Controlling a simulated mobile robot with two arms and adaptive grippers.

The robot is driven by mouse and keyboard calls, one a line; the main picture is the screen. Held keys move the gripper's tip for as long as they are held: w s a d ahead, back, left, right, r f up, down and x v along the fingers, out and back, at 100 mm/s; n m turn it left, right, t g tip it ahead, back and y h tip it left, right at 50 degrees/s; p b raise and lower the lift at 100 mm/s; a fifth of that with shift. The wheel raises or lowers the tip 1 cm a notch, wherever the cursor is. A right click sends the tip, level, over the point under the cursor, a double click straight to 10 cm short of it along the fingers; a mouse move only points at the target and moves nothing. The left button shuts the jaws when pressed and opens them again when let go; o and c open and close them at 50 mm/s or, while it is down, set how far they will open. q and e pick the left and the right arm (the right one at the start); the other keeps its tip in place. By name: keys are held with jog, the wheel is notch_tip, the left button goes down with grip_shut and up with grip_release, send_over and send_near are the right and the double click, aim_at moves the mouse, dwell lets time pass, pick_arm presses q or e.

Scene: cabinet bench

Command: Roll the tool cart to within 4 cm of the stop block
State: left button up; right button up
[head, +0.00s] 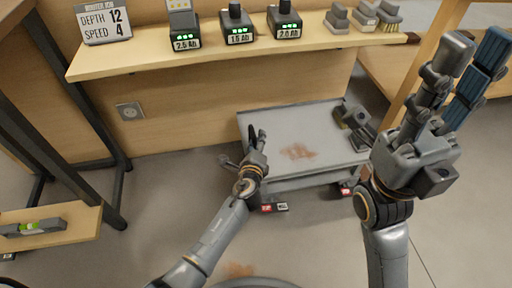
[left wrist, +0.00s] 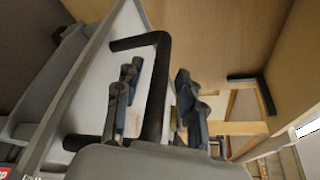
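The grey tool cart (head: 285,128) stands on the floor beneath the shelf, with a flat tray top bearing a rust-brown stain. Its black handle (left wrist: 160,85) shows in the left wrist view, with part of the tray (left wrist: 100,75) behind it. My left gripper (head: 258,140) is at the cart's left end. In the left wrist view my left gripper's fingers (left wrist: 158,95) are apart, with the handle bar appearing between them; contact is not clear. My right gripper (head: 472,62) is raised at the right, fingers apart and empty. I cannot make out the stop block.
A dark tool (head: 356,125) rests at the cart's right end. The wooden shelf (head: 150,62) above holds several batteries and grey blocks. A wall socket (head: 130,112) is behind. A dark table frame (head: 85,105) stands left. Floor (head: 170,190) left of the cart is clear.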

pick_arm(q)
jog(key=v, duration=1.1)
jog(key=shift+s+r, duration=0.15)
jog(key=shift+s, duration=0.2)
